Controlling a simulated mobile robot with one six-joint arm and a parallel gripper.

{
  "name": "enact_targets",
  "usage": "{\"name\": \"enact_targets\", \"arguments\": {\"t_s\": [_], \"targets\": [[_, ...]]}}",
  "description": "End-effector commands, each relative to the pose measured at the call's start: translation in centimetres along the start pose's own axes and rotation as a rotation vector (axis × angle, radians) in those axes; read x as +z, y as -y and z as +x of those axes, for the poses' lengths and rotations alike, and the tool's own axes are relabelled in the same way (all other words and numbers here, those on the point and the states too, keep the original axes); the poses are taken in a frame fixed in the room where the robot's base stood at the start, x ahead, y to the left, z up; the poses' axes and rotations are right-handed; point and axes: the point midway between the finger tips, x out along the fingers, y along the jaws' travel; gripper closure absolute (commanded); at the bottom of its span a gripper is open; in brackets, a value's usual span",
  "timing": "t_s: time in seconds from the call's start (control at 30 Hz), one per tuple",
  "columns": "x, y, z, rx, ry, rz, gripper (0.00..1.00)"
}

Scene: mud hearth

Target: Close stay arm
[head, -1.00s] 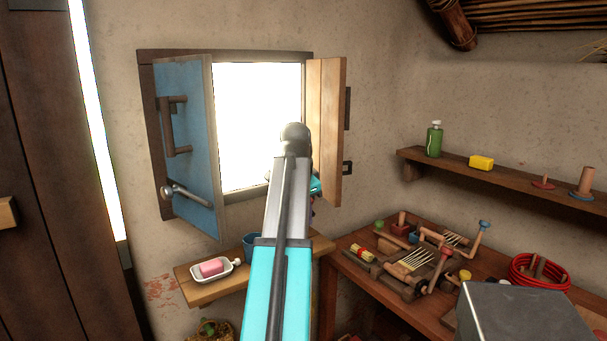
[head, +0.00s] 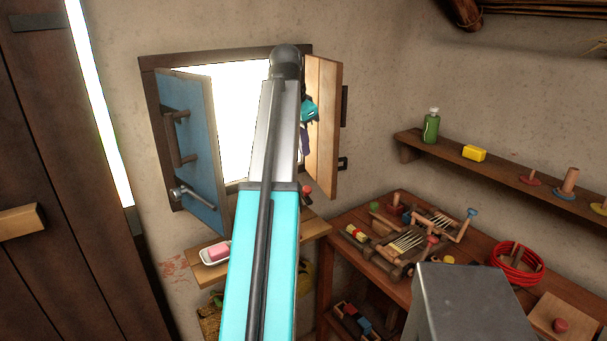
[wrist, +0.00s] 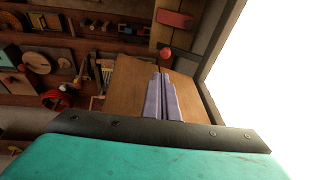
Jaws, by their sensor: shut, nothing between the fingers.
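A window in a dark frame has a blue shutter (head: 200,135) on the left and a wooden shutter (head: 322,125) on the right, both swung open. A metal bar with a rounded end (head: 190,194) sits low on the blue shutter; I cannot tell if it is the stay arm. A red knob (head: 306,188) shows low by the wooden shutter, and a red knob (wrist: 167,53) shows beyond my fingertips in the wrist view. My gripper (wrist: 161,76) is shut and empty, in front of the wooden shutter's face (wrist: 130,85). In the head view my arm hides part of the opening and sill.
A small shelf (head: 312,232) below the window holds a pink soap in a white dish (head: 217,252). A workbench (head: 345,222) with several tools and a red coil (head: 515,262) stands at right. A wall shelf (head: 490,172) is above it. A dark door (head: 60,120) is at far left.

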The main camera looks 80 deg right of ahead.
Motion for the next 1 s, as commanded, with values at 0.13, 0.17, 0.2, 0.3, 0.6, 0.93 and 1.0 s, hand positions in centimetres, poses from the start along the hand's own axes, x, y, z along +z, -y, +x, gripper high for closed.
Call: {"name": "enact_targets", "arguments": {"t_s": [0.13,0.17,0.2,0.3,0.6,0.93,1.0], "targets": [[-0.3,-0.1,0.0,0.001,-0.001,0.003,1.00],[-0.3,-0.1,0.1,0.001,-0.001,0.003,1.00],[-0.3,-0.1,0.1,0.001,-0.001,0.004,1.00],[-0.4,-0.2,0.1,0.002,-0.001,0.006,1.00],[-0.5,-0.3,1.0,0.002,-0.001,0.007,1.00],[-0.5,-0.3,4.3,0.003,0.001,0.008,1.00],[-0.5,-0.4,5.1,0.002,0.000,0.008,1.00]]}}
